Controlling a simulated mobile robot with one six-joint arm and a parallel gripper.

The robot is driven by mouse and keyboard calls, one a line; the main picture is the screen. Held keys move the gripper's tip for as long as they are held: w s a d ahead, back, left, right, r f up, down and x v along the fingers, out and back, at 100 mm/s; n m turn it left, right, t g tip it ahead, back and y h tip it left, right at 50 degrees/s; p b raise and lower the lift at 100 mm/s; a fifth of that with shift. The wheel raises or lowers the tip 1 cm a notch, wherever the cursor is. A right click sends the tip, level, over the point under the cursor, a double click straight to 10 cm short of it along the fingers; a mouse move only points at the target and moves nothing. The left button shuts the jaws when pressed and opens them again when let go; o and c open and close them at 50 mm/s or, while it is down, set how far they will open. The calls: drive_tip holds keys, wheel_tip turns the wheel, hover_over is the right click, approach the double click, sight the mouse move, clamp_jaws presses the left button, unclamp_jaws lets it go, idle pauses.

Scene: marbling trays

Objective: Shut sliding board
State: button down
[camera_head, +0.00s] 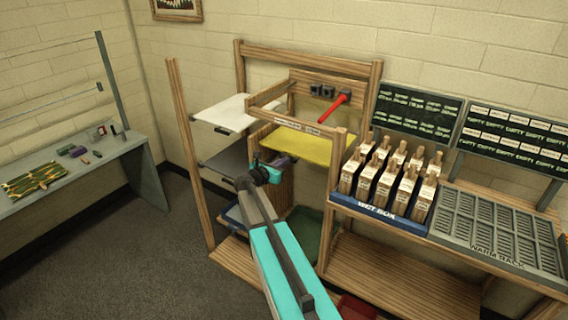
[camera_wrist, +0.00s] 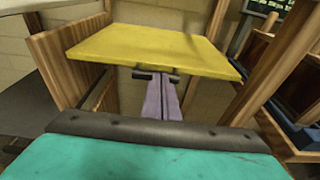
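A yellow board (camera_head: 303,143) lies level in the wooden rack, and a white board (camera_head: 226,112) and a dark grey board (camera_head: 228,160) stick out on the rack's left side. Which of them the task means, I cannot tell. My gripper (camera_head: 289,157) is at the yellow board's front edge, slightly below it.
A red-handled tool (camera_head: 334,108) is above the yellow board. Wooden posts (camera_head: 334,195) flank the rack. A grey table (camera_head: 100,165) stands at left; floor between is clear.

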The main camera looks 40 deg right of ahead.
drive_tip(key=shift+w+d+r, duration=0.15)
drive_tip(key=shift+d+r, duration=0.25)
drive_tip(key=shift+a, duration=0.15)
drive_tip(key=b+v, duration=0.2)
drive_tip(key=v, duration=1.2)
drive_tip(key=shift+a+f+b, duration=0.3)
drive_tip(key=shift+f+b, duration=0.05)
